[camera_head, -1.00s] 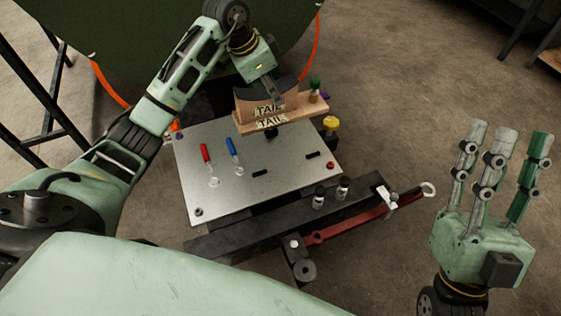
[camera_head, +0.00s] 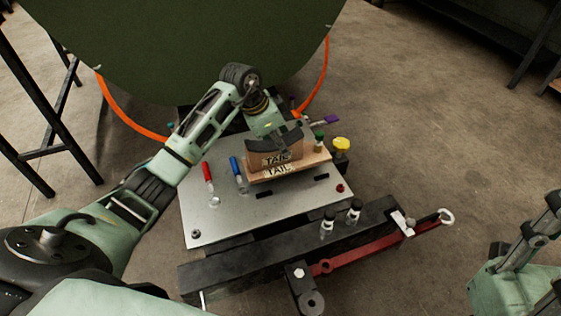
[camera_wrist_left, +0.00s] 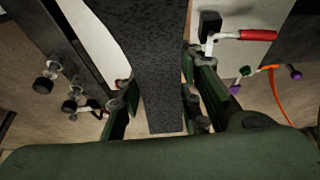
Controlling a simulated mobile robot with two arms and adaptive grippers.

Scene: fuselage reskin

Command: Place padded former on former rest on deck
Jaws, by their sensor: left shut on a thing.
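The padded former (camera_head: 262,159) is a wooden block marked TAIL with a dark curved pad on top. My left gripper (camera_head: 284,141) is shut on it from above. The former stands upright at the former rest (camera_head: 312,162), a wooden piece also marked TAIL at the back of the deck (camera_head: 225,207). I cannot tell if the former touches the rest. In the left wrist view the dark pad (camera_wrist_left: 150,50) lies between my left fingers (camera_wrist_left: 158,105), and its underside is hidden. My right gripper (camera_head: 525,255) is open and empty, partly cut off at the right edge.
Red (camera_head: 207,172) and blue (camera_head: 236,168) handled clamps stand on the deck left of the former. A yellow knob (camera_head: 341,144) and a green-topped one (camera_head: 319,138) stand to its right. A dark beam and red bar (camera_head: 375,250) cross in front. A large green panel (camera_head: 190,50) rises behind.

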